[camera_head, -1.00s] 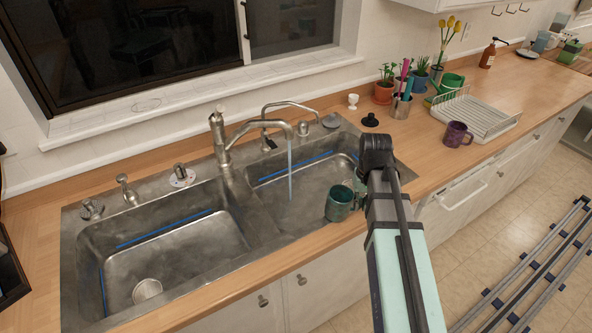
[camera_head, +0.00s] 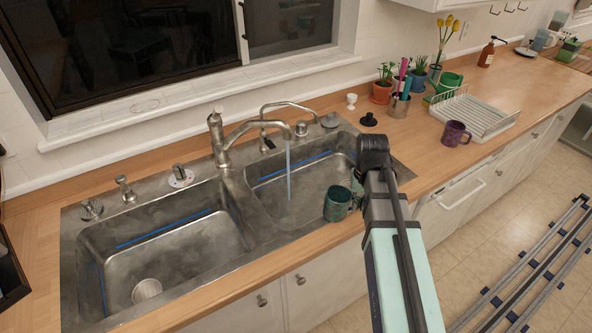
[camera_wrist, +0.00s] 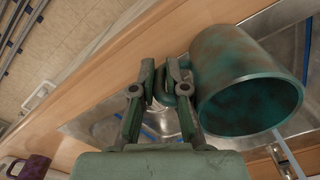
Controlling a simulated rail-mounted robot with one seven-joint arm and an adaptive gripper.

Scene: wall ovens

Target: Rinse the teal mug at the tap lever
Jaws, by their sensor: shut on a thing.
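The teal mug (camera_head: 337,205) is over the front of the right sink basin, to the right of the running water and apart from it. In the wrist view the mug (camera_wrist: 245,75) shows brown stains on its outside and its open mouth. My gripper (camera_head: 357,192) is shut on its handle; the fingers (camera_wrist: 170,85) show at the handle in the wrist view. The metal tap (camera_head: 258,127) stands behind the sink with its spout over the right basin. A thin stream of water (camera_head: 289,172) falls from it.
The left basin (camera_head: 175,255) has a whitish round item (camera_head: 146,289) at its bottom. A purple mug (camera_head: 455,133) and a dish rack (camera_head: 480,112) stand on the counter to the right. Potted plants (camera_head: 383,90) and a pen holder (camera_head: 400,105) stand behind.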

